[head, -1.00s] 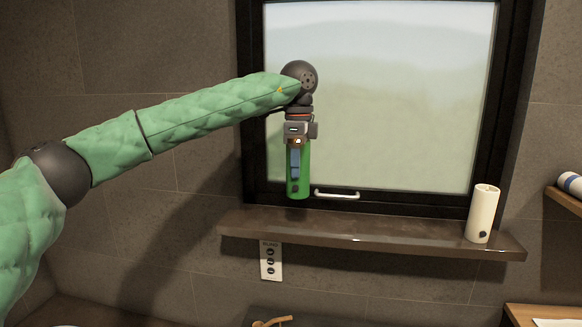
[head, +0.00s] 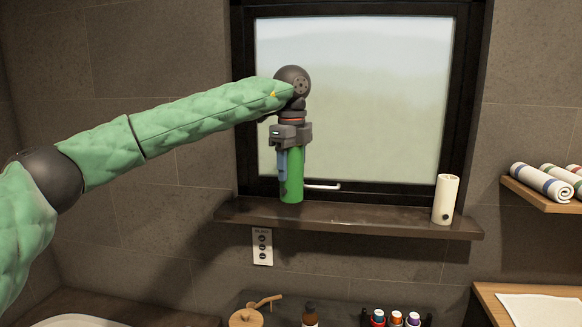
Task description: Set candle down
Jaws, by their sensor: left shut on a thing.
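A green cylindrical candle (head: 292,178) hangs upright in my left gripper (head: 290,150). The gripper points down and is shut on its upper part; one blue-grey finger shows along the candle's left side. The candle's bottom overlaps the left part of the dark window ledge (head: 385,220). I cannot tell whether it touches the ledge or is just above it. A cream candle (head: 445,200) stands upright at the ledge's right end. My right gripper is not in view.
The ledge between the two candles is clear. A window handle (head: 323,186) sits behind, right of the green candle. Rolled towels (head: 541,184) lie on a shelf at right. Below are a wooden pot (head: 246,318), a brown bottle (head: 310,314) and several small bottles (head: 397,318).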

